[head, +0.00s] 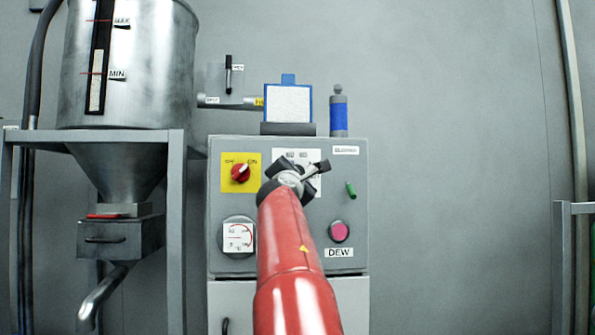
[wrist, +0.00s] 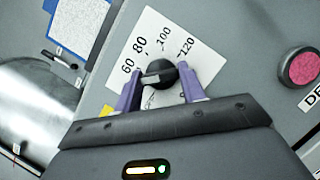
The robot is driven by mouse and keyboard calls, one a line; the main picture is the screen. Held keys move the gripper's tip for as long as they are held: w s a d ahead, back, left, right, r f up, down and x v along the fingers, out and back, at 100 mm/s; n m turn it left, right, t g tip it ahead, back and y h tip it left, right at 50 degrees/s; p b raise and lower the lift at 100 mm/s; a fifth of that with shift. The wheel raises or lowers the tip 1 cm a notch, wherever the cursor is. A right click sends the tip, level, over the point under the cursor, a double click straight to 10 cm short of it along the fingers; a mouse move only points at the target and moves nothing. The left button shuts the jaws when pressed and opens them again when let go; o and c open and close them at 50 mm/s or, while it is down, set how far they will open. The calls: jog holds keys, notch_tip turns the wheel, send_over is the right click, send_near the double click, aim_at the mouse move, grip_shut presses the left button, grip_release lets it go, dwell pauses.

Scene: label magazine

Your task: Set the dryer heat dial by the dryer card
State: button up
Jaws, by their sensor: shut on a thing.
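The heat dial (wrist: 160,72) is a black knob with a pale bar across it, on a white scale plate (wrist: 200,55) marked 60, 80, 100 and 120. The bar lies roughly left to right in the wrist view; I cannot tell which number it points to. My gripper (wrist: 159,78) has its purple fingers on both sides of the knob, shut on it. In the head view my gripper (head: 300,178) covers the dial. A blue-framed card (head: 288,104) stands on top of the grey panel; its text is too small to read. It also shows in the wrist view (wrist: 80,24).
The panel (head: 350,250) also has a red knob on a yellow plate (head: 240,173), a gauge (head: 238,237), a green toggle (head: 351,189) and a pink button (head: 340,231) above a DEW label. A steel hopper (head: 150,70) stands left. The right wall is clear.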

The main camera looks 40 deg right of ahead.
jog(key=m+g+p, duration=0.2)
jog(key=m, duration=0.3)
jog(key=shift+r, duration=0.15)
jog(key=shift+m+g, duration=0.3)
jog(key=o, duration=1)
jog(key=b+v, duration=0.3)
jog(key=v, duration=0.5)
jog(key=shift+d, duration=0.1)
